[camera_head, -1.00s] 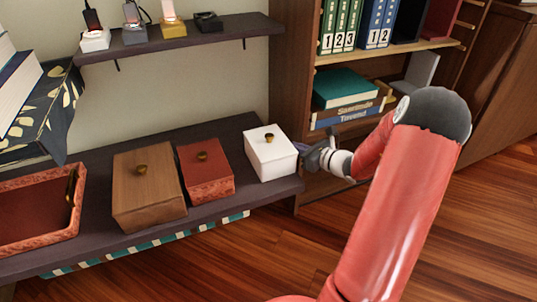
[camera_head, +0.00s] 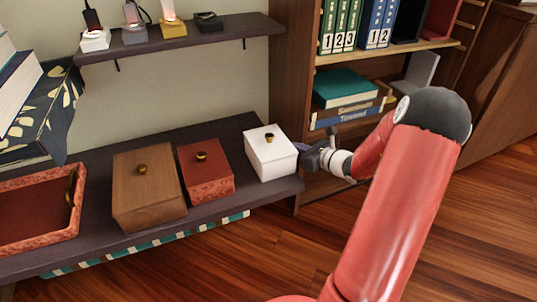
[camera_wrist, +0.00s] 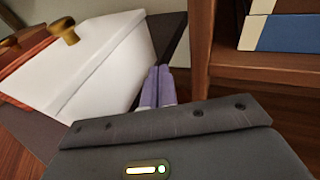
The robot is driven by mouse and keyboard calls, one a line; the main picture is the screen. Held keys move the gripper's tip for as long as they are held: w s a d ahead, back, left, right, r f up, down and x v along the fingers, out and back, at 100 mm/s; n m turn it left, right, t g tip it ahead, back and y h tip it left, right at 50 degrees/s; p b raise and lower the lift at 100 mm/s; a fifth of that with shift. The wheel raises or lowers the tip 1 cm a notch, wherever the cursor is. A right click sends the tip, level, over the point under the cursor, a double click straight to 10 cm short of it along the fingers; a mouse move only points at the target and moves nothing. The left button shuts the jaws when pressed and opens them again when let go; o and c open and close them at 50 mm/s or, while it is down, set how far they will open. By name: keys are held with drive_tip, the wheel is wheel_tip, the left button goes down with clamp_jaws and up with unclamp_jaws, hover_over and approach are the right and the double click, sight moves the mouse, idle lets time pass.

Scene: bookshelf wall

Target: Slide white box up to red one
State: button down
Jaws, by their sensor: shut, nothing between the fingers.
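The white box (camera_head: 270,156) with a dark gold knob stands upright near the right end of the dark lower shelf (camera_head: 230,205). The red box (camera_head: 207,172), also with a knob, stands to its left, with a narrow strip of bare shelf between them. My gripper (camera_head: 303,150) is at the white box's right side, its fingers shut and empty. In the wrist view the purple fingertips (camera_wrist: 158,85) lie together close beside the right face of the white box (camera_wrist: 95,65). I cannot tell whether they touch it.
A brown wooden box (camera_head: 147,190) stands left of the red box, and a red tray (camera_head: 35,215) further left. A bookcase (camera_head: 292,100) rises just right of the shelf end. An upper shelf (camera_head: 180,40) holds small items.

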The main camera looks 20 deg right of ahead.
drive_tip(key=shift+a, duration=0.1)
idle(0.3)
drive_tip(key=shift+s+a+b, duration=0.2)
drive_tip(key=shift+s+a, duration=0.05)
drive_tip(key=shift+a, duration=0.55)
drive_tip(key=shift+s+a+b, duration=0.25)
drive_tip(key=shift+a, duration=0.55)
drive_tip(key=shift+s+a+b, duration=0.2)
drive_tip(key=shift+s+a, duration=0.05)
drive_tip(key=shift+a, duration=0.55)
drive_tip(key=shift+w+d+p, duration=0.3)
drive_tip(key=shift+d, duration=0.7)
drive_tip(key=shift+w+d+p, duration=0.25)
drive_tip(key=shift+w+d, duration=0.05)
drive_tip(key=shift+d, duration=0.65)
